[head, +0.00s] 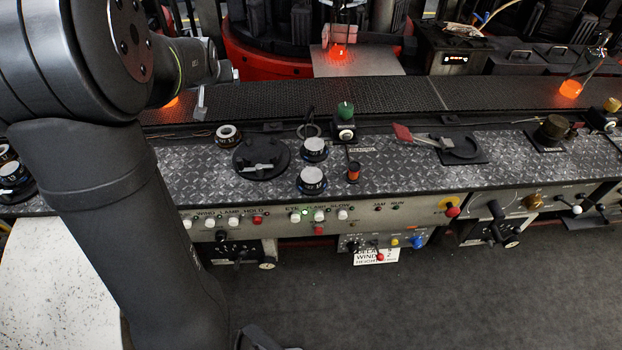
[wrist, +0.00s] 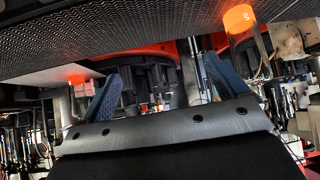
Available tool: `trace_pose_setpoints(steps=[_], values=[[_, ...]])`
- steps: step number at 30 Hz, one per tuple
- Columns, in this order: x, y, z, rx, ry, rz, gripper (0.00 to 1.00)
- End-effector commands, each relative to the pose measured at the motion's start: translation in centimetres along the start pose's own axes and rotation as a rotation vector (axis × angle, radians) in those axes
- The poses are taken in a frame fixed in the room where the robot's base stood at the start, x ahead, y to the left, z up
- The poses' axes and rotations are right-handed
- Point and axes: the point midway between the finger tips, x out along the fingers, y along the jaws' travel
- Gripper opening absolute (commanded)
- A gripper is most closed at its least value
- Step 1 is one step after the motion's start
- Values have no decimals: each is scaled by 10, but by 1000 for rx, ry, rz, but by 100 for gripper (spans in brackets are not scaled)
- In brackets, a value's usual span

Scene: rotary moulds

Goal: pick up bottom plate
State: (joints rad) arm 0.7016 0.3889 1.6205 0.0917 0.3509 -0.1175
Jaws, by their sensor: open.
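My gripper (wrist: 160,78) shows in the wrist view with its two dark blue-grey fingers spread wide and nothing held between them. I cannot make out its fingers clearly in the head view, where my arm fills the left side. No part is plainly marked as the bottom plate. A dark round plate (head: 248,168) with small metal pieces on it lies on the diamond-pattern bench at centre left. Another dark plate (head: 478,156) lies further right, beside a red-ended metal tool (head: 428,138). My fingers touch neither.
Black and white ringed parts (head: 314,149) and a green-topped part (head: 345,115) stand on the bench (head: 390,180). Behind runs a dark conveyor (head: 385,95) with a glowing glass piece (head: 571,88). Another glowing piece (head: 339,50) is over a metal plate (head: 375,65). Knobs line the front.

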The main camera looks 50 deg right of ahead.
Motion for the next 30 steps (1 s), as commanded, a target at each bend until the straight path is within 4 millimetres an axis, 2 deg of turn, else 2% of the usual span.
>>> trace_pose_setpoints(steps=[9,14,23,30], values=[[-1,1,0,-9,-2,1,95],[-11,15,8,-145,-40,15,95],[-56,68,48,-748,-232,11,95],[-101,108,86,-1229,-407,-85,95]])
